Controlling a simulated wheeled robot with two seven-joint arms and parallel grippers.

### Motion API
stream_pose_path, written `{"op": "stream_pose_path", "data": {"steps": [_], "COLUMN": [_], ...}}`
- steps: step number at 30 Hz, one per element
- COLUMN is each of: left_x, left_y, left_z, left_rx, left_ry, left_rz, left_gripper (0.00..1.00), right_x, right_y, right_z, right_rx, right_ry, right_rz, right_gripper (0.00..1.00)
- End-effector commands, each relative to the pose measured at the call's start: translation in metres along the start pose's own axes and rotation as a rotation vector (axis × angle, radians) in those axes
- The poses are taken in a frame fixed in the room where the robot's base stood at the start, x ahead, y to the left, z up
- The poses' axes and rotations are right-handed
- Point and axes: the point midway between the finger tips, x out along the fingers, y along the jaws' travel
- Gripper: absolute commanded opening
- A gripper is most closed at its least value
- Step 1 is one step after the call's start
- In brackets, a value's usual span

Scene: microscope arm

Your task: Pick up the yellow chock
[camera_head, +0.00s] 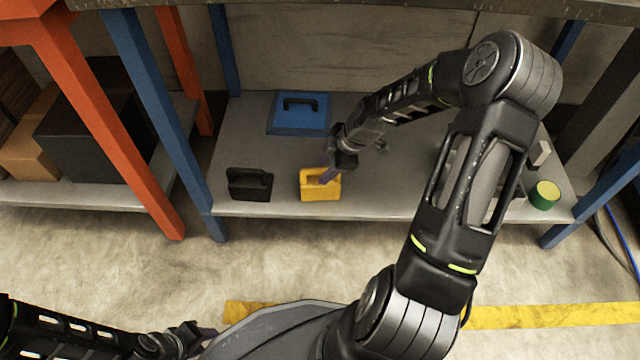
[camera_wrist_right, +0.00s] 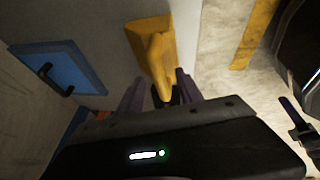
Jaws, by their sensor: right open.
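The yellow chock (camera_head: 320,188) stands on the grey shelf near its front edge, with a handle on top. My right gripper (camera_head: 331,174) is at the chock's top in the head view. In the right wrist view the yellow chock (camera_wrist_right: 152,50) lies ahead, its handle reaching toward the space between the fingers of my right gripper (camera_wrist_right: 160,90). The fingers are apart, and I cannot tell whether they touch the handle. My left gripper (camera_head: 207,336) is low at the left, over the floor, far from the chock; its jaws are unclear.
A black chock (camera_head: 248,184) stands just left of the yellow one. A blue panel with a black handle (camera_head: 300,126) lies behind. A green and yellow cylinder (camera_head: 545,195) is at the shelf's right. Blue posts (camera_head: 160,115) flank the shelf, and its top board overhangs.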

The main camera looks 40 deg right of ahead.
Motion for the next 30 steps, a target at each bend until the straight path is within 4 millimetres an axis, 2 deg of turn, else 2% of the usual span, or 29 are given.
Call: {"op": "stream_pose_path", "data": {"steps": [13, 27, 30], "left_x": [-0.0004, -0.0003, -0.0003], "left_y": [0.0002, 0.0002, 0.0002], "left_z": [0.0002, 0.0003, 0.0003], "left_rx": [0.000, 0.000, 0.000], "left_ry": [0.000, 0.000, -0.001], "left_rz": [0.000, 0.000, 0.000], "left_gripper": [0.36, 0.36, 0.36], "right_x": [-0.0006, -0.0007, -0.0007], "right_y": [0.0000, 0.0000, 0.0001], "right_z": [-0.0002, -0.0002, -0.0002], "right_rx": [0.000, 0.000, 0.000], "right_ry": [0.000, 0.000, 0.000], "right_rz": [0.000, 0.000, 0.000], "right_gripper": [0.43, 0.05, 0.00]}}
